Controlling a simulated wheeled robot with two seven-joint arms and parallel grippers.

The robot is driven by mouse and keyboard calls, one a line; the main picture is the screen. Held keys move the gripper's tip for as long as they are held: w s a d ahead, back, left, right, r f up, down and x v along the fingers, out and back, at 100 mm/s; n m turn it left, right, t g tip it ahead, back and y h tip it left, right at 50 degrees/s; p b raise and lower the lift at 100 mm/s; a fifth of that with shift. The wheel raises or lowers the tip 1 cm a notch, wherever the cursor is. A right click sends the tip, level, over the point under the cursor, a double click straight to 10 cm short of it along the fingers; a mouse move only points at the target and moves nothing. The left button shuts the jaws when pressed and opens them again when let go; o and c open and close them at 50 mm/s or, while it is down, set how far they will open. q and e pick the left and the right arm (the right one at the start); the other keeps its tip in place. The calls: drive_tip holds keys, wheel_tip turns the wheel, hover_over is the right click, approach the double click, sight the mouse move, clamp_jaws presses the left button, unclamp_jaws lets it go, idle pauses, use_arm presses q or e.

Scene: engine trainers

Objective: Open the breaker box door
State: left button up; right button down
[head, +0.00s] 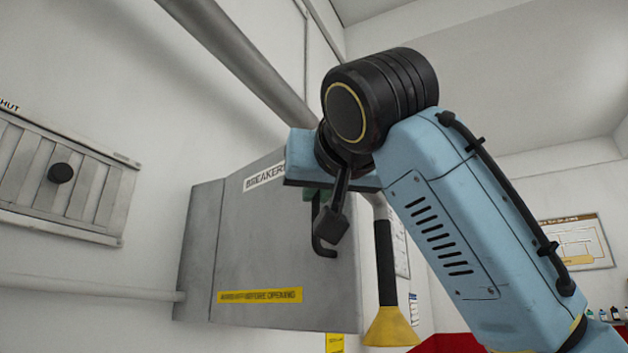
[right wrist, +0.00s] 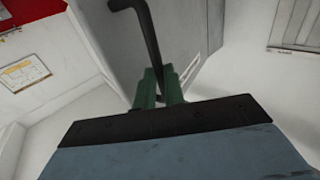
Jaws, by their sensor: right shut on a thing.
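The grey breaker box (head: 200,250) is on the wall in the middle of the head view. Its door (head: 265,245) carries a white label and a yellow strip; I see no gap at its visible edges. A black hooked handle (head: 318,242) stands at the door's right part. My right gripper (head: 318,196) is at the handle, its green fingers partly hidden by my wrist. In the right wrist view, the green fingers (right wrist: 159,88) are shut on the black handle (right wrist: 148,38), with the grey box (right wrist: 115,40) behind. My left gripper is not in view.
A grey conduit (head: 240,60) runs diagonally above the box, and a thin pipe (head: 90,289) meets its left side. A slatted panel (head: 60,180) with a black knob is on the left wall. A yellow funnel-shaped thing (head: 390,328) is right of the box.

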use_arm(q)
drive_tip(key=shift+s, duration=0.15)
use_arm(e)
drive_tip(key=shift+s+a+r, duration=0.15)
drive_tip(key=shift+s+a, duration=0.1)
drive_tip(key=shift+a, duration=0.05)
